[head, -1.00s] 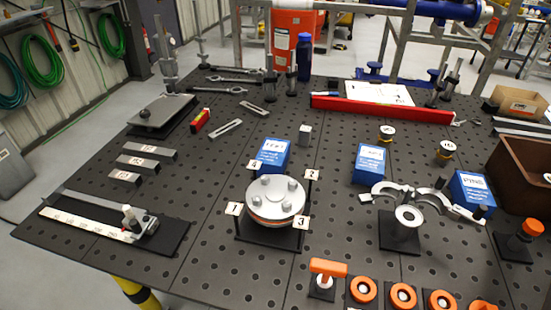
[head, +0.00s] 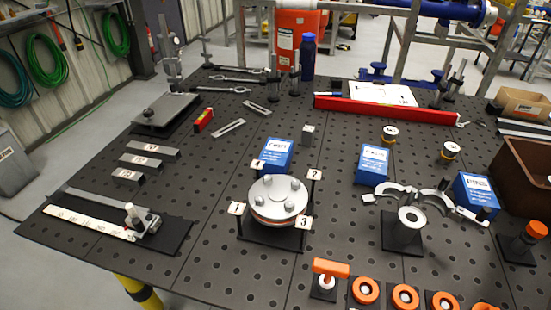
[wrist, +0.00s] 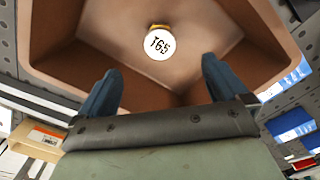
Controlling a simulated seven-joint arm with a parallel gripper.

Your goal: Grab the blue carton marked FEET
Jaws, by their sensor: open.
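Three blue cartons with white print stand on the dark perforated table in the head view. One is the left carton (head: 276,156) behind the round flange, one the middle carton (head: 371,166), one the right carton (head: 474,195). The right one's label looks like PINS. The other labels are too small to read surely, so I cannot tell which says FEET. My gripper (wrist: 159,66) shows only in the wrist view, open and empty above the brown bin (wrist: 65,75). A blue and white carton (wrist: 290,124) shows at the right there, apart from the fingers.
The brown bin also stands at the head view's right edge (head: 508,172); a white-topped piece (wrist: 158,45) lies in it. The flange (head: 277,200) stands before the left carton. A red bar (head: 388,109) lies behind.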

